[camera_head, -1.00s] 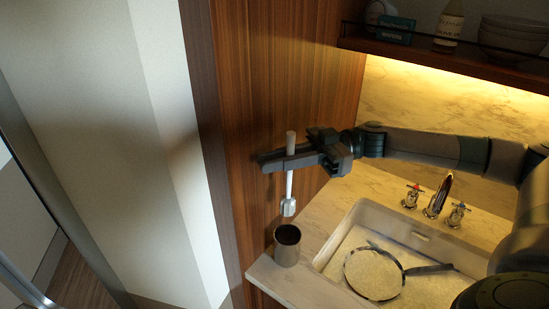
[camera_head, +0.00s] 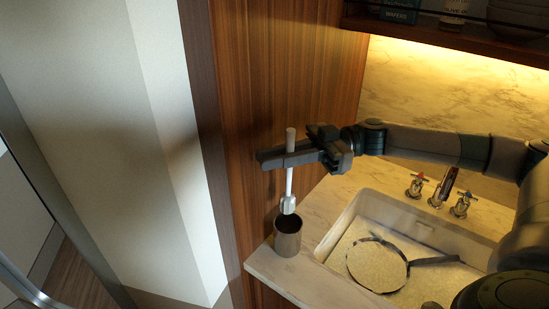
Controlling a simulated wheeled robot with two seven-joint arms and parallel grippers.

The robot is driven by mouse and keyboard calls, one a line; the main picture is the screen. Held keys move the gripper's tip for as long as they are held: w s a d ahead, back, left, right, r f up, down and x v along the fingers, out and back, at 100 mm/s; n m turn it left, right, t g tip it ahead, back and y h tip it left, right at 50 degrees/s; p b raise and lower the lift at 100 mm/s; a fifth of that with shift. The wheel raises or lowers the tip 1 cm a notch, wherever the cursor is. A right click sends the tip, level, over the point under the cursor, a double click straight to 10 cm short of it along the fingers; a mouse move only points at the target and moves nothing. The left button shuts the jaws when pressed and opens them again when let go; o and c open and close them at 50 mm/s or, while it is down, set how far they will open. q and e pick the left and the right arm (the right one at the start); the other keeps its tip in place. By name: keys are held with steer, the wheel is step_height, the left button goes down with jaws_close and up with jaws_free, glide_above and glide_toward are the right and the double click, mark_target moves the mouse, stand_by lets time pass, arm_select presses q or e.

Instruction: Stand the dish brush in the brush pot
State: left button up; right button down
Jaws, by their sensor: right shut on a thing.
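My right gripper (camera_head: 290,156) is shut on the dish brush (camera_head: 289,182). The brush pot (camera_head: 288,241), a brownish metal cylinder, stands on the counter's left corner. The brush head is directly above the pot's dark opening, at about the height of its rim; I cannot tell whether it is just inside. My left gripper is not in view.
A sink (camera_head: 340,226) to the right of the pot holds a round pan (camera_head: 377,266). A tap (camera_head: 442,188) with two handles stands behind it. A wood panel (camera_head: 262,90) rises behind the gripper. A shelf (camera_head: 450,36) hangs at the upper right.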

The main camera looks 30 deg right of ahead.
step_height(320, 180, down, 10)
steer(key=b, duration=0.4)
steer(key=shift+r+b, duration=0.25)
steer(key=shift+b, duration=0.15)
stand_by(0.4)
steer(key=c, duration=1.7)
jaws_free()
steer(key=shift+o, duration=0.2)
steer(key=shift+r, duration=0.1)
